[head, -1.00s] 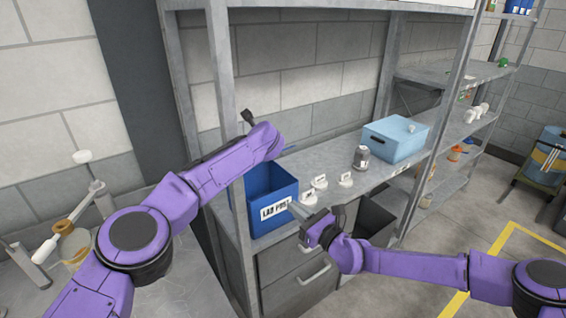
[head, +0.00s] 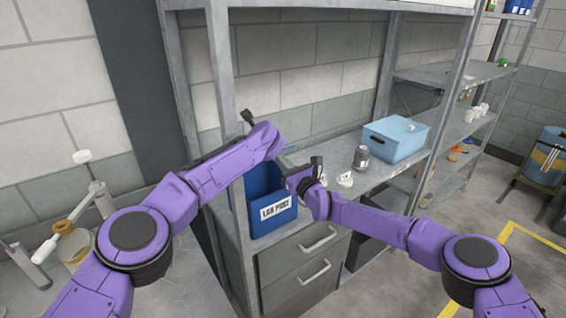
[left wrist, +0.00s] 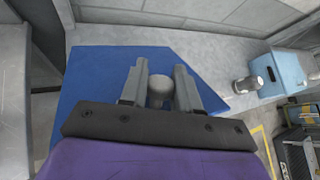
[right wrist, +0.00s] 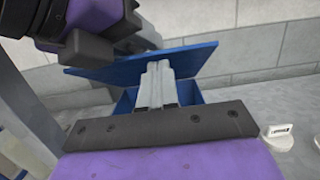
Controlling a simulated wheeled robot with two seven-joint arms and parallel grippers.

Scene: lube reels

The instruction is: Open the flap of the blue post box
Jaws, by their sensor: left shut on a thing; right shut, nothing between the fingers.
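The blue post box (head: 274,224) with its white "LAB POST" label stands on the grey shelf. Its flap shows in the right wrist view (right wrist: 105,70) as a blue panel, tilted up over the box opening (right wrist: 188,94). In the left wrist view, my left gripper (left wrist: 160,72) is shut on a round grey knob (left wrist: 159,92) on the blue flap (left wrist: 90,80). In the head view, the left fingers are mostly hidden behind my arm. My right gripper (head: 290,175) is shut and empty over the box's front, and its fingertips (right wrist: 157,64) overlap the flap's edge; contact is unclear.
White labelled pieces (head: 345,180) and a dark jar (head: 361,158) stand on the shelf right of the box. A light blue bin (head: 395,140) is farther right. A grey shelf post (head: 228,110) rises close left of the box. Drawers (head: 300,272) lie below.

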